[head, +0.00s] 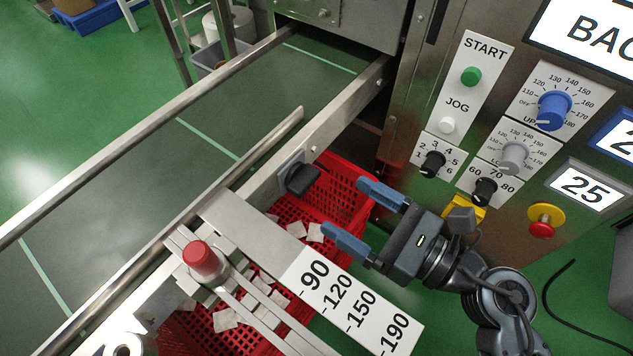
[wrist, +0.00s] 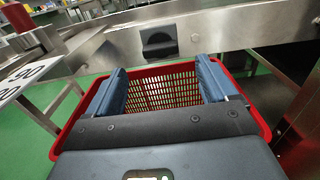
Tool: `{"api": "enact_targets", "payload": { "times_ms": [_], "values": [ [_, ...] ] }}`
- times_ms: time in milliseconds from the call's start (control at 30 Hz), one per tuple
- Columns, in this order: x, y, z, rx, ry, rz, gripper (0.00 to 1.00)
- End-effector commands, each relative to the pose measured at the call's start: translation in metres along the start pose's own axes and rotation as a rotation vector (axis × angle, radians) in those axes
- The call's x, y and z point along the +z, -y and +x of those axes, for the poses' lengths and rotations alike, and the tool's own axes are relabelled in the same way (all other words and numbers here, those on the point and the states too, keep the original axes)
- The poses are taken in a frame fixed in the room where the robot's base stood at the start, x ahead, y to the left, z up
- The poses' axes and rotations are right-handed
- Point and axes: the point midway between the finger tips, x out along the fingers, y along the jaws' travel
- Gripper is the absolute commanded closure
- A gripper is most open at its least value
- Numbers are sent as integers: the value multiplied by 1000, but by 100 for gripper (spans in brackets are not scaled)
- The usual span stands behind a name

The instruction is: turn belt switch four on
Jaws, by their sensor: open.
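A black switch (head: 300,178) sits on the steel side rail of the conveyor belt (head: 150,180). In the wrist view the switch (wrist: 160,45) is a dark block on a square plate, ahead of and just above the space between my fingers. No number shows on it, and its on or off position is not clear. My gripper (head: 343,206) has two blue fingers spread apart with nothing between them. It points at the rail and is apart from the switch. In the wrist view my gripper (wrist: 160,66) is over the red crate.
A red crate (head: 350,190) with white teabags stands below the rail. A white scale plate (head: 350,300) and red knob (head: 203,260) are left of my gripper. The control panel on the right carries a numbered black selector (head: 432,163) and a red emergency button (head: 542,229).

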Motion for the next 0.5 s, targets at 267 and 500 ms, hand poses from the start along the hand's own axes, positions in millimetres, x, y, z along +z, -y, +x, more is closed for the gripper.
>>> {"api": "enact_targets", "payload": {
  "times_ms": [267, 500],
  "values": [
    [-1, 0, 36, 2, 1, -6, 15],
    [-1, 0, 67, 1, 0, -3, 15]
  ]
}}
